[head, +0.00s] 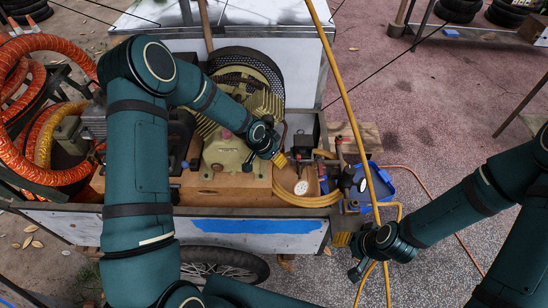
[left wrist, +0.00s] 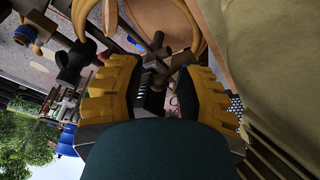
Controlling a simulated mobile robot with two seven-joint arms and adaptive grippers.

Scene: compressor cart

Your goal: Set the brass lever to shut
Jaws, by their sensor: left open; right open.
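My left gripper (head: 281,159) reaches over the compressor to the fittings at the right of the cart's tray. In the left wrist view its two yellow ribbed fingers (left wrist: 158,78) stand apart, with dark pipe fittings (left wrist: 157,45) beyond the gap. I see nothing clearly held. A small brass-coloured fitting (head: 350,206) sits near the cart's right front corner; I cannot tell whether it bears the brass lever or how the lever stands. My right gripper (head: 343,240) is open, low beside that corner, just below this fitting, its tips partly hidden.
The olive compressor (head: 226,152) and its wire guard (head: 247,66) fill the cart's middle. A yellow hose (head: 345,75) crosses in front of the right side. A blue tray (head: 376,186) lies right of the cart. Orange ducting (head: 45,42) is at left.

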